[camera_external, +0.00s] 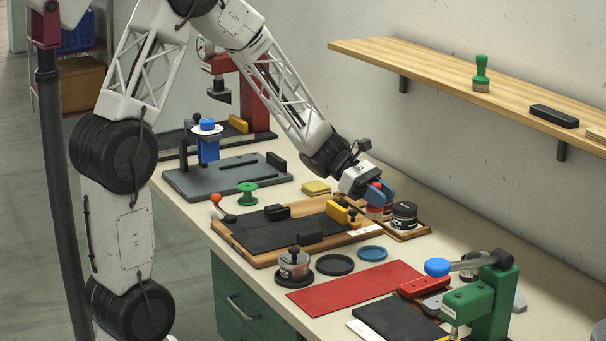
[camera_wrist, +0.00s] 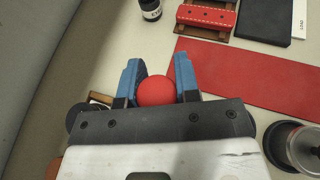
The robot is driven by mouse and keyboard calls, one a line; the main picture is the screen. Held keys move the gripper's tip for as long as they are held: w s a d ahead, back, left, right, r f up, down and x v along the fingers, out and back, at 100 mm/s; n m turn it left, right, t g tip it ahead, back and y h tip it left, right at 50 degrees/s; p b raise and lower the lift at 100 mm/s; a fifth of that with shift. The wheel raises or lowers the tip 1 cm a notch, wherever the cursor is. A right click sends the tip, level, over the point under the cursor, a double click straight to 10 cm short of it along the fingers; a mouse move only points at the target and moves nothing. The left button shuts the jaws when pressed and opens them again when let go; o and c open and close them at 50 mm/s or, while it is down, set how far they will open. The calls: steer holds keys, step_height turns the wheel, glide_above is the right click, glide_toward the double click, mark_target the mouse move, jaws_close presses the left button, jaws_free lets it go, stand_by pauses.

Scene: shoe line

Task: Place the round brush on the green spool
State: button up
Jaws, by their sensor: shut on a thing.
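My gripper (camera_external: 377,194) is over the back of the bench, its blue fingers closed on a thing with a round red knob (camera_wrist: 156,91). The knob also shows between the fingers in the external view (camera_external: 376,185). A brush with a green handle and round pale bristles (camera_external: 481,76) stands upright on the wall shelf. The green spool (camera_external: 248,194) stands upright on the bench, left of my gripper, with nothing on it.
A wooden tray (camera_external: 262,258) with black pads and a yellow block lies between gripper and spool. A red-knobbed lever (camera_external: 216,199) stands near the spool. A red mat (camera_external: 355,287) and green press (camera_external: 490,300) are in front.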

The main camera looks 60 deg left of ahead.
steer(key=shift+a, duration=0.1)
steer(key=shift+w+a+t, duration=0.1)
steer(key=shift+a+t, duration=0.2)
steer(key=shift+a, duration=0.25)
steer(key=s+a+r+n+t+y, duration=0.1)
steer(key=a+n+t+y, duration=0.3)
steer(key=a, duration=1.7)
steer(key=r+n+t+y, duration=0.2)
steer(key=n+t+y, duration=0.1)
steer(key=n+y, duration=0.15)
glide_above(253, 186)
steer(key=shift+w+a+f+n+h, duration=0.1)
steer(key=shift+a+n+h, duration=0.05)
steer(key=shift+n+h, duration=0.25)
steer(key=shift+f, duration=2)
steer(key=shift+f, duration=2)
